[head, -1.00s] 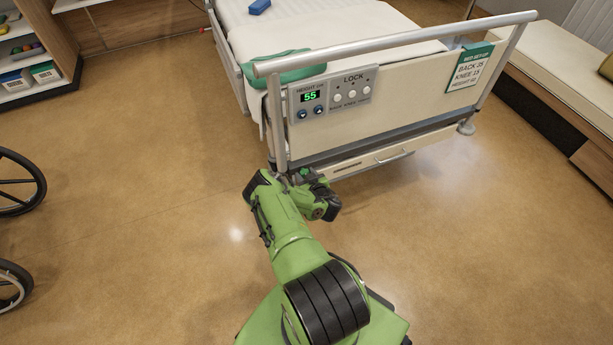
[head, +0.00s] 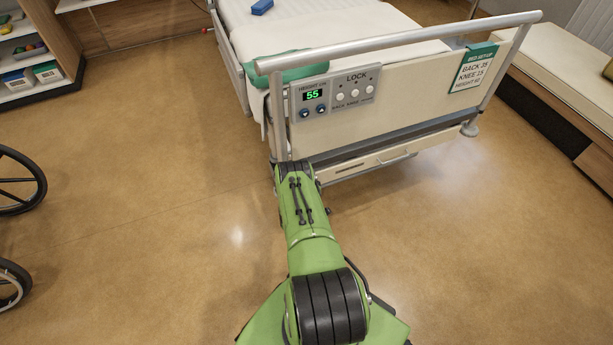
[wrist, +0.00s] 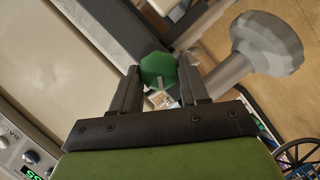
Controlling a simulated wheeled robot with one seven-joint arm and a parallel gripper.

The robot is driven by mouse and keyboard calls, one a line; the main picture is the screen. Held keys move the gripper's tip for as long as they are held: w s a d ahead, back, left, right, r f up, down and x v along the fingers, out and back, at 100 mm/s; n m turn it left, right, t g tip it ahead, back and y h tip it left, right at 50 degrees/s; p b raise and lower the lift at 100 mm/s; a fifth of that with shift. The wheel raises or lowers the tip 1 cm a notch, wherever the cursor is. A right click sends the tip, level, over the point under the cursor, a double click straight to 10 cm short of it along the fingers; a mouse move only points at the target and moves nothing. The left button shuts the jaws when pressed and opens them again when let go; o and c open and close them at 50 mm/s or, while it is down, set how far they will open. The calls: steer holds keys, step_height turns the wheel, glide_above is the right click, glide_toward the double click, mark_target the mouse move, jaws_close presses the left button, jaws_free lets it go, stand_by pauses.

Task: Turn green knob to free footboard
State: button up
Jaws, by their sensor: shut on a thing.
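The green knob (wrist: 158,71) shows in the wrist view between the two fingers of my gripper (wrist: 160,88). The gripper is shut on it, one finger on each side. A pale line marks the knob's face. The footboard (head: 425,95) is a cream panel with a grey rail at the foot of the bed in the head view. In the head view my arm reaches to the footboard's lower left corner and hides the knob and gripper.
A control panel (head: 338,92) on the footboard shows 55. A drawer (head: 365,163) sits below it. A grey post with a rounded end (wrist: 266,44) is close right of the gripper. Wheelchair wheels (head: 15,185) stand at left, a bench (head: 570,80) at right. The floor between is clear.

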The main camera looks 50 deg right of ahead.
steer(key=shift+a+f+n+t+h+p, duration=0.15)
steer(key=shift+n+h, duration=0.45)
steer(key=shift+n, duration=0.8)
steer(key=shift+d+f+n+t+h+p, duration=0.1)
steer(key=shift+f+n+t+h+p, duration=0.15)
steer(key=shift+n+h, duration=0.75)
steer(key=shift+n+y, duration=0.4)
steer(key=shift+n, duration=0.2)
steer(key=o, duration=1.1)
steer(key=shift+c, duration=0.2)
